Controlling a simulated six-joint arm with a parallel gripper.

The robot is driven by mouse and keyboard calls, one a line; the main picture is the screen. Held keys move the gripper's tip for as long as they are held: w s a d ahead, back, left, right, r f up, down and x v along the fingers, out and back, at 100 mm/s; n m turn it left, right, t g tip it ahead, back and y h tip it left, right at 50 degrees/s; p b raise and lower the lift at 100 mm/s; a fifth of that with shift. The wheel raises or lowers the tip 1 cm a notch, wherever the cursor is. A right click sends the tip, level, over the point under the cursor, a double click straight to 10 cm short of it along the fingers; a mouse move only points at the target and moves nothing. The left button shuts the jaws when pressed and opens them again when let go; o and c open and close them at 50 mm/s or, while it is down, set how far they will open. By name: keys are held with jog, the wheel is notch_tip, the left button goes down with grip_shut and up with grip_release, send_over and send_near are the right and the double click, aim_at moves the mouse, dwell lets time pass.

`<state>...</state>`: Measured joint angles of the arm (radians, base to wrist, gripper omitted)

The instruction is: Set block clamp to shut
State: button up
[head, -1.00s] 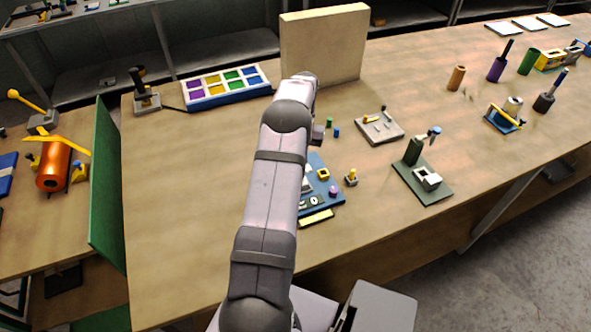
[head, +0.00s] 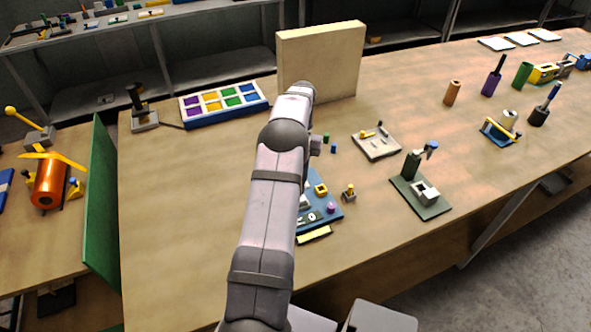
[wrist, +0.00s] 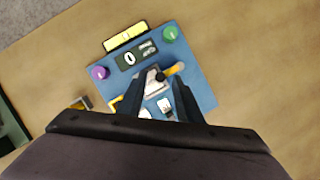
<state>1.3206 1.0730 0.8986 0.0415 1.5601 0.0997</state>
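A blue panel (head: 328,214) is partly hidden behind my arm in the head view. The wrist view shows the panel (wrist: 203,88) from above, with a purple knob (wrist: 100,73), a green knob (wrist: 170,33) and a dial marked 0 (wrist: 129,59). A small lever with an orange handle (wrist: 176,69) and a pale grey base lies between and just beyond my gripper's fingertips. My gripper (wrist: 152,82) is open over the panel, its two dark fingers apart. Whether they touch the lever cannot be told. No label shows which part is the block clamp.
A green plate (head: 436,207) with a dark post and a white block stands to the right. A grey plate (head: 376,148) with small pegs lies behind it. An upright beige board (head: 320,60) stands at the back.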

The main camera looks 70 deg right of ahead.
jog(key=shift+b+v, duration=0.3)
jog(key=shift+v, duration=2.5)
